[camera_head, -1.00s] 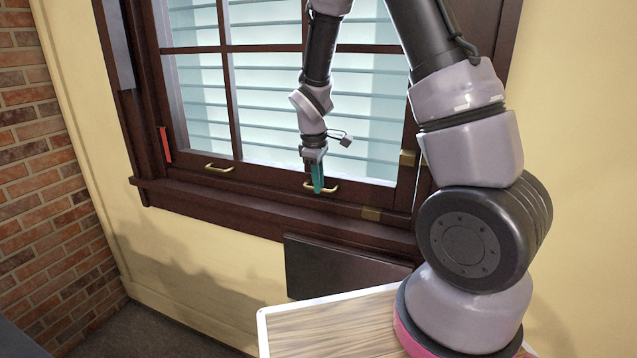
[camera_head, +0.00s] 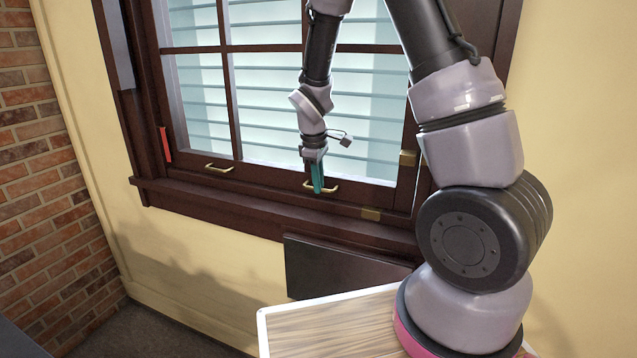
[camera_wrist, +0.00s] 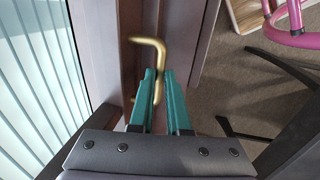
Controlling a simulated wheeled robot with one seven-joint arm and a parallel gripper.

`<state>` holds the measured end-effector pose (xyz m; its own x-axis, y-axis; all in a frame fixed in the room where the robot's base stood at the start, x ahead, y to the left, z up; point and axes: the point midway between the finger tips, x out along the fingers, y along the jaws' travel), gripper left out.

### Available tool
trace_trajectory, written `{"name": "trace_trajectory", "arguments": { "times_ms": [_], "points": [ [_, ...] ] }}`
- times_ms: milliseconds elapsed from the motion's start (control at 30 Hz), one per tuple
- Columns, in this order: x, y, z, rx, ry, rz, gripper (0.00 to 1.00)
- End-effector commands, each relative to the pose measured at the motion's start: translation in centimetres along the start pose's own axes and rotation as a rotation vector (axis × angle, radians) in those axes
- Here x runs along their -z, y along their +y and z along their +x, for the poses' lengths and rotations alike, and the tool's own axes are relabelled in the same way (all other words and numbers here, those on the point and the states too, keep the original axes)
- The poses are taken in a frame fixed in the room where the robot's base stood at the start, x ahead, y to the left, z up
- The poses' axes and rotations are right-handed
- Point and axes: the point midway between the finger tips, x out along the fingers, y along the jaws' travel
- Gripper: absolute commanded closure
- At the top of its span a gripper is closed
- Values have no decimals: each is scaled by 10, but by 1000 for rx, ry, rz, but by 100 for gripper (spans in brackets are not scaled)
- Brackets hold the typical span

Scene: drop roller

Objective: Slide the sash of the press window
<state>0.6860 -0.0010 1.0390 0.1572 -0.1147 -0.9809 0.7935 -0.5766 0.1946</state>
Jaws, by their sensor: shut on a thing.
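The press window's sash (camera_head: 255,177) is a dark brown frame with glass panes, low in its opening with its bottom rail just above the sill. Two brass handles sit on that rail: a left handle (camera_head: 219,169) and a right handle (camera_head: 331,187). My gripper (camera_head: 317,187) is at the right handle, its teal fingers pointing down. In the wrist view the fingers (camera_wrist: 158,80) are closed around the bar of the brass handle (camera_wrist: 150,42). Part of the handle is hidden behind the fingers.
A red strip (camera_head: 165,144) is on the left side of the frame. Brass pieces sit on the right stile (camera_head: 407,158) and on the sill (camera_head: 371,214). A dark panel (camera_head: 340,270) is below the sill. In the wrist view a pink chair-like thing (camera_wrist: 292,25) stands at upper right.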

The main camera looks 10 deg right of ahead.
Motion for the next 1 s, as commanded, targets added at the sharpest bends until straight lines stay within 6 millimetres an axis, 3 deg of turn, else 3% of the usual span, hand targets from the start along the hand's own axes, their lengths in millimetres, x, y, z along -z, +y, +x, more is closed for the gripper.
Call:
{"name": "trace_trajectory", "arguments": {
  "times_ms": [667,867,1000],
  "points": [
    [1,2,-5,-2,4,0,100],
    [2,8,-34,-5,8,2,100],
    [2,16,-72,-6,10,3,100]
  ]
}}
